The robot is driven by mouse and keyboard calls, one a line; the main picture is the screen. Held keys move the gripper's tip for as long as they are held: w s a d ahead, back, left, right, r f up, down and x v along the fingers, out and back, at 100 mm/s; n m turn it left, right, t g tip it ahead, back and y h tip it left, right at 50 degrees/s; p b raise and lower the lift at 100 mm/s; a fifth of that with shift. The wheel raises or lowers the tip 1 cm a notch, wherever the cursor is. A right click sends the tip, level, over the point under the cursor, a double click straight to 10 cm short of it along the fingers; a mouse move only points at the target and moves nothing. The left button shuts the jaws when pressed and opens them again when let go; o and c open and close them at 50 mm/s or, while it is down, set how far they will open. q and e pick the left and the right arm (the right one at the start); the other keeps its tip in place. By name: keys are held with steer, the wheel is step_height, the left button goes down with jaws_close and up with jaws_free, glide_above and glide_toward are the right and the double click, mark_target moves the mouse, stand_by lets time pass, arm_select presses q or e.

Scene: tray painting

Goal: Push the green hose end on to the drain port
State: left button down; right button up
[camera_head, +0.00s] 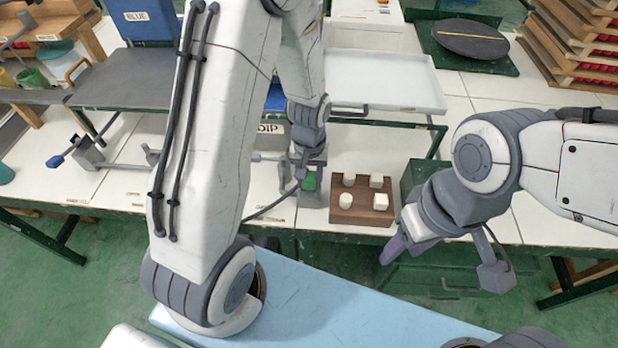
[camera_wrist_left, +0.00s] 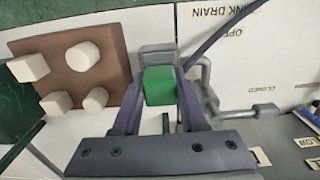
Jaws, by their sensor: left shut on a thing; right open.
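The green hose end (camera_wrist_left: 158,88) is between the fingers of my left gripper (camera_wrist_left: 160,96), which is shut on it. In the head view the green end (camera_head: 309,181) shows just below the left gripper's fingers, at the front edge of the white bench. A grey block-like fitting (camera_wrist_left: 156,55) is right beyond the green end in the left wrist view. I cannot tell whether it is the drain port or whether the two touch. The lettering by it reads "INK DRAIN", partly cut off. My right gripper (camera_head: 398,248) is open and empty, in front of the bench at the right.
A brown block with several cream pegs (camera_head: 361,203) stands just right of the left gripper. A grey bent pipe with a handle (camera_wrist_left: 255,111) lies beside the green end. A white tray (camera_head: 385,80) is behind. A pale blue surface (camera_head: 340,300) is in front.

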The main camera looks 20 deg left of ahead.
arm_select(q)
steer(key=shift+f+b, duration=0.3)
steer(key=shift+f, duration=0.35)
stand_by(0.8)
jaws_free()
steer(key=shift+r, duration=0.15)
step_height(320, 180, up, 6)
steer(key=p, duration=0.5)
steer(key=shift+p, duration=0.4)
